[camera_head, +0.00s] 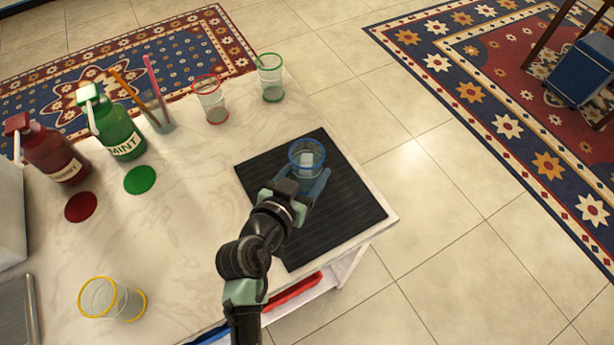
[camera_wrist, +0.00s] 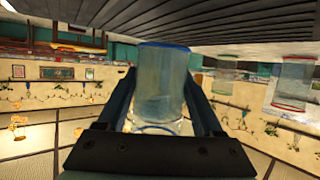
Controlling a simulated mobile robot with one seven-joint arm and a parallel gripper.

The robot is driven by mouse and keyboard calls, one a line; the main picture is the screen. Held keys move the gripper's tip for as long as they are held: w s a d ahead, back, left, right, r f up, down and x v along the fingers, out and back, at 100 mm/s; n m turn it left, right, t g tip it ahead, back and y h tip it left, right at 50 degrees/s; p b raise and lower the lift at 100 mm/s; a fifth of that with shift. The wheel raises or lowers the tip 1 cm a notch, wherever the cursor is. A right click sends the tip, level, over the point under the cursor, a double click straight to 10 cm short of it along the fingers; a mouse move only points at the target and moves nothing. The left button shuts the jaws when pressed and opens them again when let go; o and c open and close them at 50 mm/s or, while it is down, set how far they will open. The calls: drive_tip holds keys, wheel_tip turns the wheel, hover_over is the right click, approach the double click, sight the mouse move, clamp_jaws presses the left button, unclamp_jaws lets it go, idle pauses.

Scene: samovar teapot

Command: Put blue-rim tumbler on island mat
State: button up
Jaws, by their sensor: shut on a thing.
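The blue-rim tumbler (camera_head: 307,158) is clear glass and stands upright between the fingers of my gripper (camera_head: 303,183), over the dark island mat (camera_head: 345,205). In the wrist view, which looks upside down, the tumbler (camera_wrist: 162,85) sits between both fingers of my gripper (camera_wrist: 165,92), and the ribbed mat (camera_wrist: 230,22) spans the top. My gripper is shut on the tumbler's sides. The tumbler's base lies close to the mat; I cannot tell whether it touches.
On the island top (camera_head: 190,215) stand a red-rim tumbler (camera_head: 211,100), a green-rim tumbler (camera_head: 271,78), a yellow-rim tumbler (camera_head: 112,299), a red bottle (camera_head: 50,155), a green bottle (camera_head: 118,130) and a straw holder (camera_head: 160,122). The mat's right part is clear, near the island's edge.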

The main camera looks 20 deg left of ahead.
drive_tip(key=shift+f, duration=1.15)
drive_tip(key=shift+f, duration=0.1)
drive_tip(key=o, duration=1.4)
drive_tip(key=shift+c, duration=0.2)
